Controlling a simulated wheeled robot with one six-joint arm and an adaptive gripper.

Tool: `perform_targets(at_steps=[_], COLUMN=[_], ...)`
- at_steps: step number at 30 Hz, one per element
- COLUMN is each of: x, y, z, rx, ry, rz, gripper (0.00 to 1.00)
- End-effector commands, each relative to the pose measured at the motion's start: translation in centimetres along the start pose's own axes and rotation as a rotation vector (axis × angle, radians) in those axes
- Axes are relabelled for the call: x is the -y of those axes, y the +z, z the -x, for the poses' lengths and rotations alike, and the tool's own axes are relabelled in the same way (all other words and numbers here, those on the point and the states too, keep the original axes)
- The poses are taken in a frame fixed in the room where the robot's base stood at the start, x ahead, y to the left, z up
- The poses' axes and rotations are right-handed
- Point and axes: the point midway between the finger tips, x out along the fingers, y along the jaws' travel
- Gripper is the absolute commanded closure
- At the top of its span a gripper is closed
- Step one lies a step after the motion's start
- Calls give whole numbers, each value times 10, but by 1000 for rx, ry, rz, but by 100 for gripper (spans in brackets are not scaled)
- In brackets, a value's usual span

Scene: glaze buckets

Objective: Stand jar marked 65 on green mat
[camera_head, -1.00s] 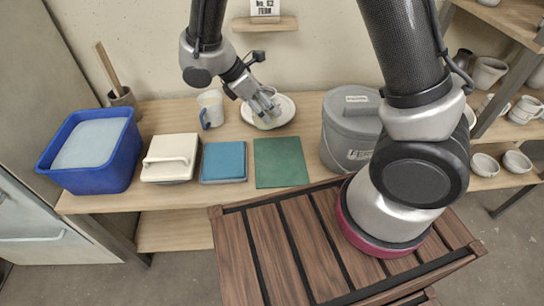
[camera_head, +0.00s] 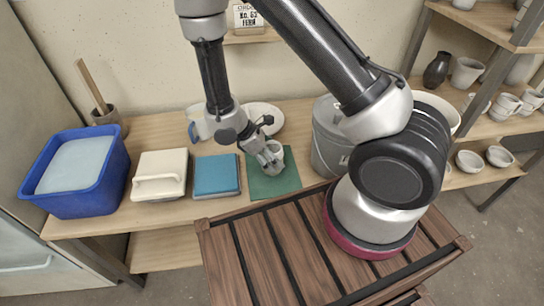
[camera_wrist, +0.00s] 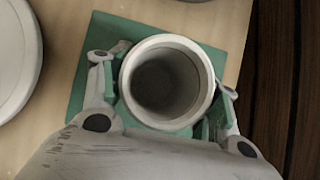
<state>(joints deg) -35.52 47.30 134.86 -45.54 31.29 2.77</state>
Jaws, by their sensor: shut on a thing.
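A small pale jar (camera_wrist: 168,82) with an open, empty mouth is between my gripper's fingers in the wrist view. My gripper (camera_head: 272,157) is shut on the jar, which also shows at the fingertips in the head view (camera_head: 275,148). The jar looks upright and is over the green mat (camera_head: 288,180). The mat also shows around the jar in the wrist view (camera_wrist: 90,50). Whether the jar's base touches the mat is hidden. No number on the jar can be read from here.
A blue mat or tile (camera_head: 216,174) and a white lidded box (camera_head: 160,173) are left of the green mat. A grey bucket (camera_head: 328,140) stands close on its right. A blue tub (camera_head: 82,178) is at far left.

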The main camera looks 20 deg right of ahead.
Motion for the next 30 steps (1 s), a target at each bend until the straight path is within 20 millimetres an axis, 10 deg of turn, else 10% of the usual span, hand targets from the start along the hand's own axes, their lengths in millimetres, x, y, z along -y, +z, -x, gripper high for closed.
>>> perform_targets(at_steps=[9,10,13,30], x=[0,0,0,-2], y=[-1,-1,-1,-2], z=[-2,-2,-1,32], rx=[0,-1,-1,-5], ry=[0,1,1,6], rz=[0,0,0,-1], gripper=[73,34,17,17])
